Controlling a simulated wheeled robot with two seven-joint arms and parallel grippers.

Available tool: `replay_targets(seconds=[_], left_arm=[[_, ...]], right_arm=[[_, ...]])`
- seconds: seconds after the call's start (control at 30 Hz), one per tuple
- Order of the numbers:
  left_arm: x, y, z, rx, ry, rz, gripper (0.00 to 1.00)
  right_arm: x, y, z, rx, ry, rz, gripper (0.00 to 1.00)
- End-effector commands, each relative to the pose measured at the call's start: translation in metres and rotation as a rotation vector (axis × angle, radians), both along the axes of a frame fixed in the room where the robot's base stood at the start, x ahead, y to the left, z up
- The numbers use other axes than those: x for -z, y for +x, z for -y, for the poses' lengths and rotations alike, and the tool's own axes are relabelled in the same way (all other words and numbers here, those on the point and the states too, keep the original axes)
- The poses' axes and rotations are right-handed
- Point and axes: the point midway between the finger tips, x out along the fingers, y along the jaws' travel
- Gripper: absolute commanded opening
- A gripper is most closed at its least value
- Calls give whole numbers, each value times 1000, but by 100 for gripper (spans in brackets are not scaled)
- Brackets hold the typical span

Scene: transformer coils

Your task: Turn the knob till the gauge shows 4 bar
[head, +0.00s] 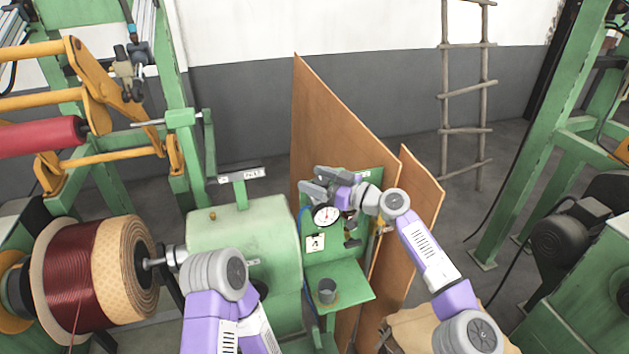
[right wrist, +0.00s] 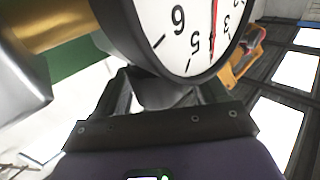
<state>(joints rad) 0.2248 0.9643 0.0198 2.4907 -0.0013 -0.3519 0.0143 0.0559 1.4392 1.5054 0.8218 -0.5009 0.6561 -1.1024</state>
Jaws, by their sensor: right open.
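The round white gauge (head: 327,215) with a dark rim stands on the green panel (head: 372,182) in the head view. In the right wrist view the dial (right wrist: 208,22) is cut off by the top edge, and its red needle lies between the 5 and the 3. My right gripper (head: 320,182) is open, just above and behind the gauge in the head view. In the right wrist view, a pale grey shape, not clearly identifiable, shows between the fingers. I cannot make out the knob for certain. My left arm shows at the lower left, but its gripper does not.
A small green shelf (head: 345,288) with a grey cup (head: 327,290) is below the gauge. Brown boards (head: 330,115) stand behind the panel. A green tank (head: 245,245) is to its left, and a copper-wire coil (head: 70,270) farther left.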

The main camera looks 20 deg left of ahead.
Motion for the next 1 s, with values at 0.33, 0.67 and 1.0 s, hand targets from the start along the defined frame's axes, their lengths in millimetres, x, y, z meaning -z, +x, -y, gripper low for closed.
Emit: replay_targets(seconds=[0.33,0.67,1.0], left_arm=[[20,0,0,0,0,0,39],[23,0,0,0,0,0,39],[23,0,0,0,0,0,39]], right_arm=[[3,-12,51,3,-3,0,72],[2,-17,67,0,-3,-2,72],[4,-18,64,-2,-6,-6,72]])
